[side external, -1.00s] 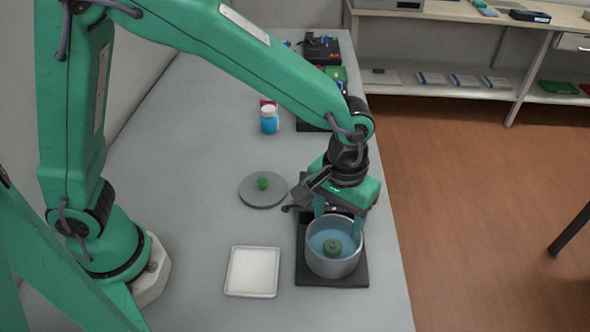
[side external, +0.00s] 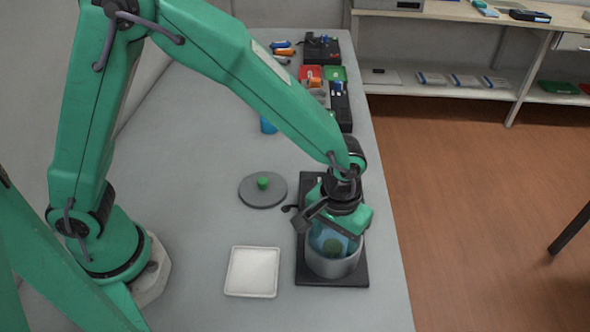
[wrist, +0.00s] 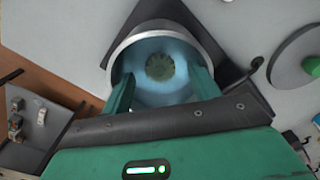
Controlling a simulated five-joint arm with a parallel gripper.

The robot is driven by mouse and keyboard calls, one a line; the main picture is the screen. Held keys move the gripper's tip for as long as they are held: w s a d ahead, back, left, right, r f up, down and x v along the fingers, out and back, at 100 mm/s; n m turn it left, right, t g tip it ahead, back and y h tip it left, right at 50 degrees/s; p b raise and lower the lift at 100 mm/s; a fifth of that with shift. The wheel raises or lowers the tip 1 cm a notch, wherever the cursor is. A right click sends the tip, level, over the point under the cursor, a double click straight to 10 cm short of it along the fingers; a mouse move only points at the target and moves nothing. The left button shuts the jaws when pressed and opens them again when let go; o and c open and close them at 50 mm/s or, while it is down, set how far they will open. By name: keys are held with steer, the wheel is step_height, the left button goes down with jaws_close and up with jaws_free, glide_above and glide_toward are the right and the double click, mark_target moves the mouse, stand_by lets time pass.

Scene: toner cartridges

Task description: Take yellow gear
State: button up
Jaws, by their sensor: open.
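A metal pot (side external: 332,268) with blue liquid inside stands on a dark base plate (side external: 310,280). A round, toothed gear (wrist: 160,66) lies in the liquid near the pot's middle; it looks dark olive rather than clear yellow. In the side external view the gear (side external: 333,246) shows partly behind my gripper. My gripper (wrist: 161,82) is open, pointing down into the pot. In the wrist view its two green fingers are inside the rim (wrist: 165,28), one on each side of the gear, with visible space between them and it. How deep the fingertips are is hard to tell.
A grey round lid (side external: 252,200) with a green knob lies left of the pot. A shallow white tray (side external: 252,272) sits front left, with clear table around it. A blue bottle (side external: 268,125), partly hidden by my arm, and coloured bins (side external: 312,73) stand farther back.

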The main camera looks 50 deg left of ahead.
steer(key=shift+f, duration=0.5)
steer(key=c, duration=1.1)
